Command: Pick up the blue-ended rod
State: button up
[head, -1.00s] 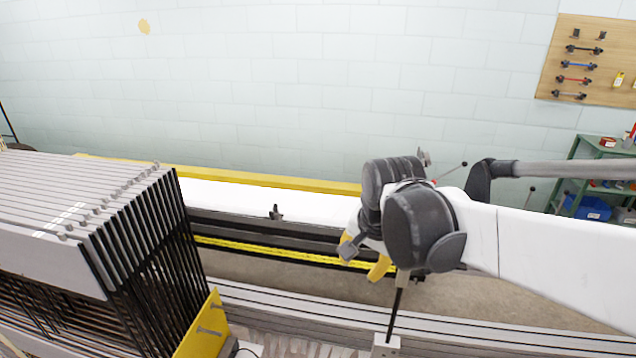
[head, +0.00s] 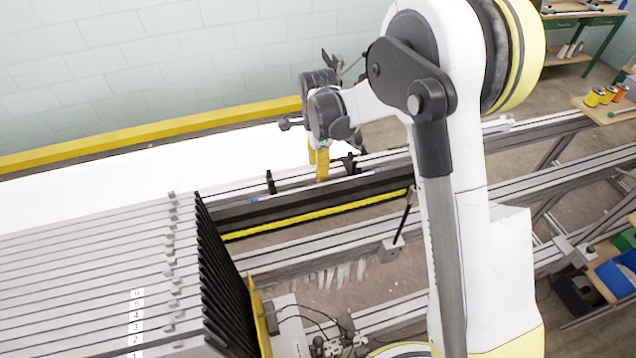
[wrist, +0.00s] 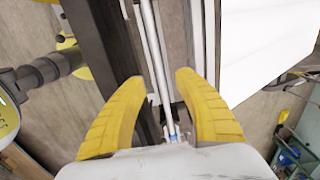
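My gripper (wrist: 160,82) has two yellow fingers spread apart in the wrist view, so it is open. Thin pale rod-like lengths (wrist: 154,50) run lengthwise between the fingers, and a small blue end (wrist: 174,134) shows near the palm. I cannot tell how many rods there are or whether the fingers touch them. In the head view my gripper (head: 318,165) points down over the long machine rail. The rod is hard to make out there; a small blue spot (head: 258,199) shows on the rail to the left.
A stack of dark frames with pale numbered bars (head: 130,270) stands at the lower left. A black beam (head: 300,205) with a yellow strip (head: 300,217) runs beside the rail. A white sheet surface (head: 150,180) lies behind. Benches with spools (head: 605,95) stand at right.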

notch_tip(320, 180, down, 8)
jog(key=shift+d+r, duration=0.1)
jog(key=shift+r, duration=0.05)
jog(key=shift+s, duration=0.1)
grip_shut()
